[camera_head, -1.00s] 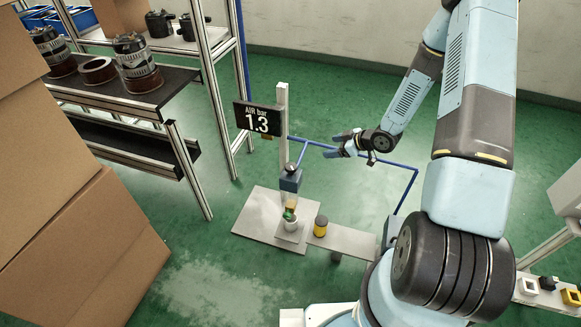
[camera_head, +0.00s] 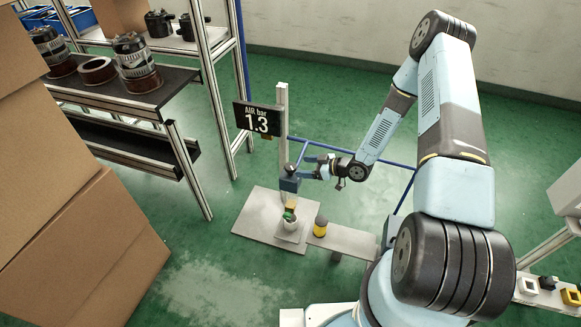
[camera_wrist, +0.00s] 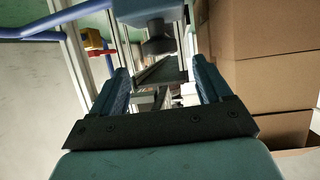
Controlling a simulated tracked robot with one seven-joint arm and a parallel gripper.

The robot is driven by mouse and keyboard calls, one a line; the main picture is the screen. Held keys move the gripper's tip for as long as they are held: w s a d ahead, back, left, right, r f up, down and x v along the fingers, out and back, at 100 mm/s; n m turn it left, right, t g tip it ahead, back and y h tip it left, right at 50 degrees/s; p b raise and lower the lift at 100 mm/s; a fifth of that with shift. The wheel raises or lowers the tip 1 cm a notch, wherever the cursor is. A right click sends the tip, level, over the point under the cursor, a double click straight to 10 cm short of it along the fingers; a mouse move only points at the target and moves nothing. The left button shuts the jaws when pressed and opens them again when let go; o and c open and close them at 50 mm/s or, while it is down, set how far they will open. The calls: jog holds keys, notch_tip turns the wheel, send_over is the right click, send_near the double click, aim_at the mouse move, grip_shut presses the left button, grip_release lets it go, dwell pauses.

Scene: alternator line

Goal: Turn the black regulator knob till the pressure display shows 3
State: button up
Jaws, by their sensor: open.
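The pressure display (camera_head: 257,118) reads "AIR bar 1.3" on a post in the head view. The regulator (camera_head: 289,182) is a dark blue-grey block below it. In the wrist view the regulator body (camera_wrist: 150,10) is at the top, with the black knob (camera_wrist: 158,46) under it. My gripper (camera_head: 306,169) is open, just right of the regulator in the head view. In the wrist view its fingers (camera_wrist: 162,85) stand apart with nothing held, and the knob appears beyond them, toward the top. Contact with the regulator cannot be told from the head view.
A blue air pipe (camera_head: 370,162) runs behind my gripper. Cardboard boxes (camera_head: 75,215) are at left, beside a shelf (camera_head: 130,90) with alternator parts. Green floor is open behind.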

aim_at(292, 166)
jog(key=x, duration=0.7)
jog(key=shift+f, duration=0.1)
jog(key=shift+c, duration=0.3)
jog(key=c, duration=0.9)
